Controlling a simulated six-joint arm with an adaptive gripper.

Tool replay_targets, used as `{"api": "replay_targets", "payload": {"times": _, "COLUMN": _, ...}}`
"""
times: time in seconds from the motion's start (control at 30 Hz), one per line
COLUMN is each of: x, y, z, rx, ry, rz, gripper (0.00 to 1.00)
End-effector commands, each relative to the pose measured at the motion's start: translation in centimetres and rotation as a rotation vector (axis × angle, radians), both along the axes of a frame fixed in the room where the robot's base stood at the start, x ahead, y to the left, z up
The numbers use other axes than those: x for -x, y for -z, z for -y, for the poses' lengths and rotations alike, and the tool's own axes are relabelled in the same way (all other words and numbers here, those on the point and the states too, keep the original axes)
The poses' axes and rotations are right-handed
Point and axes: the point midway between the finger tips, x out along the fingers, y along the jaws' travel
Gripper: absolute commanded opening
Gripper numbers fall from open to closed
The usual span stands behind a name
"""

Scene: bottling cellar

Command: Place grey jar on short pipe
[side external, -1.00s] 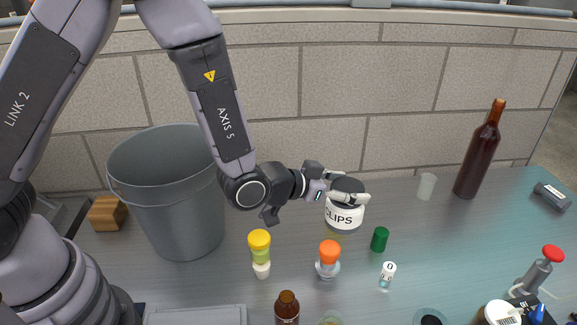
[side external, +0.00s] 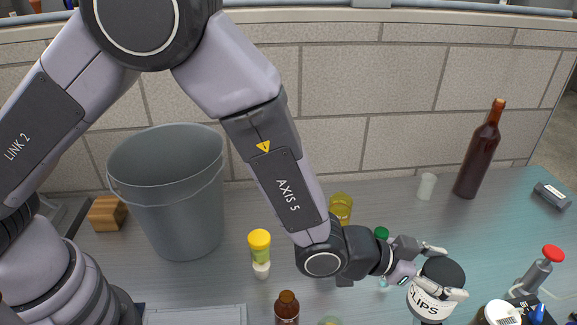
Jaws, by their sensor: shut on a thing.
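The grey jar (side external: 443,271) has a dark grey top and a white label with partly visible lettering, "LIPS". It is at the lower right of the side view, held tilted a little. My gripper (side external: 446,273) is shut on the jar, with one finger on its far side and one across its near side. I cannot otherwise make out the short pipe.
A yellow glass (side external: 341,207) and a green cap (side external: 381,233) stand behind my arm. A tall brown bottle (side external: 478,155) and a small cup (side external: 427,186) are farther back. A grey bucket (side external: 165,200) stands left.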

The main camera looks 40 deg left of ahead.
Motion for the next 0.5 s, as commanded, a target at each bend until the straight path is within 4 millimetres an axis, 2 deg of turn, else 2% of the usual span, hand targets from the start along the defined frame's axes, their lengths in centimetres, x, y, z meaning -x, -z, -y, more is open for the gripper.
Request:
{"api": "replay_targets", "payload": {"times": 0.1, "x": -1.0, "y": 1.8, "z": 1.2, "rx": 0.002, "ry": 0.0, "rz": 0.002, "gripper": 0.2}}
{"api": "replay_targets", "payload": {"times": 0.2, "x": -1.5, "y": 2.6, "z": 1.8, "rx": 0.004, "ry": 0.0, "rz": 0.003, "gripper": 0.2}}
{"api": "replay_targets", "payload": {"times": 0.37, "x": -1.9, "y": 3.4, "z": 2.3, "rx": 0.004, "ry": -0.001, "rz": 0.004, "gripper": 0.2}}
{"api": "replay_targets", "payload": {"times": 0.5, "x": -1.9, "y": 5.6, "z": 2.4, "rx": 0.001, "ry": -0.001, "rz": 0.001, "gripper": 0.2}}
